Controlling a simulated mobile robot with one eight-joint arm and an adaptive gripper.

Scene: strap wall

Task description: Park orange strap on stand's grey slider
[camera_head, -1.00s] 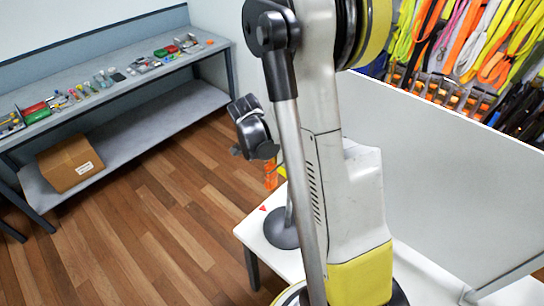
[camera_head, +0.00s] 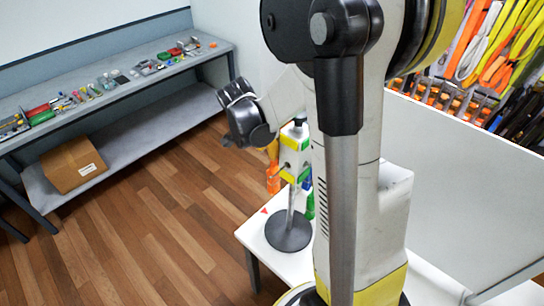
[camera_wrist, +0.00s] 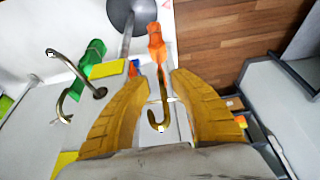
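The stand has a dark round base (camera_head: 288,230) on the white table, a thin post, and light-grey blocks with yellow parts (camera_head: 292,160) on top. I cannot single out the grey slider for certain. The orange strap (camera_head: 273,178) hangs at the left of these blocks. In the wrist view the orange strap (camera_wrist: 156,45) lies just beyond my fingertips, at the end of a brass hook (camera_wrist: 158,112). My gripper (camera_wrist: 160,72) is open, its yellow fingers on either side of the hook. A green strap (camera_wrist: 92,55) hangs to the left. My fingers are hidden in the head view.
A pale panel (camera_head: 450,170) stands behind the table at right, with straps on the wall beyond. A cluttered bench (camera_head: 60,125) stands at left; the floor between is clear.

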